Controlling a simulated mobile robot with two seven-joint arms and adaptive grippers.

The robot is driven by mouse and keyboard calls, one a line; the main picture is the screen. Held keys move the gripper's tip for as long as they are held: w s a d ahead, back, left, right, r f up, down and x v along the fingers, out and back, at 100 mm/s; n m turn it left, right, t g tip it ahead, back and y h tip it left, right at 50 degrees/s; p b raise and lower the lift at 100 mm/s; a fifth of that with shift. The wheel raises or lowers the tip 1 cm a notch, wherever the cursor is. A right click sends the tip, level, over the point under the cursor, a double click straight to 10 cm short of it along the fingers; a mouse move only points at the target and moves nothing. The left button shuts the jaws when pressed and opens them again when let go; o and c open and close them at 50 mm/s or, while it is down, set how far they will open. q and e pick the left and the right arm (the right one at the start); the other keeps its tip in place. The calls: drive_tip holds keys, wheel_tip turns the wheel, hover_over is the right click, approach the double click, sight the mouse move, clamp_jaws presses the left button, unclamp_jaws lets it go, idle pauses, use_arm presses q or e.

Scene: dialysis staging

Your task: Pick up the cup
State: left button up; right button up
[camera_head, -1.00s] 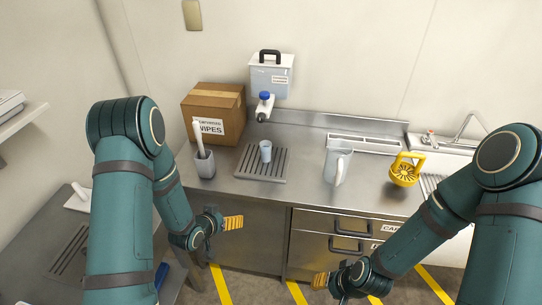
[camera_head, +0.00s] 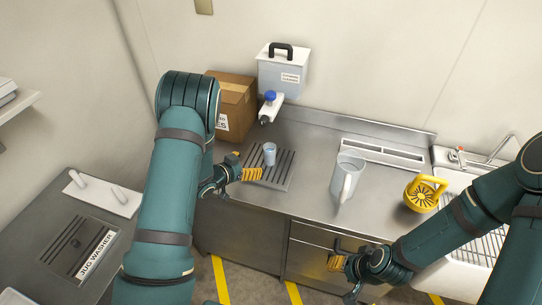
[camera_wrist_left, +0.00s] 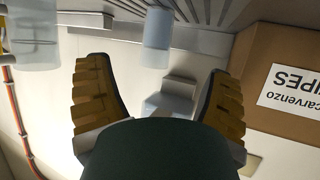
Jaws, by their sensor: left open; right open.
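The small pale blue cup (camera_head: 269,154) stands upright on the slotted drain grate (camera_head: 272,181) on the steel counter. It also shows in the left wrist view (camera_wrist_left: 157,38), at the top, beyond and between the spread fingers. My left gripper (camera_head: 252,174) is open and empty, just left of the cup and close to the grate's left edge; it also shows in the left wrist view (camera_wrist_left: 158,95). My right gripper (camera_head: 338,263) is open and empty, low in front of the counter's drawers.
A translucent jug (camera_head: 346,177) stands right of the grate, with a yellow round object (camera_head: 420,197) further right by the sink (camera_head: 452,166). A side table with a jug washer (camera_head: 78,252) is at left.

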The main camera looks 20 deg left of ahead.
sight(266, 157)
use_arm(q)
drive_tip(key=x, duration=1)
drive_tip(key=shift+w+d, duration=0.15)
drive_tip(key=shift+d, duration=0.05)
drive_tip(key=c, duration=1.3)
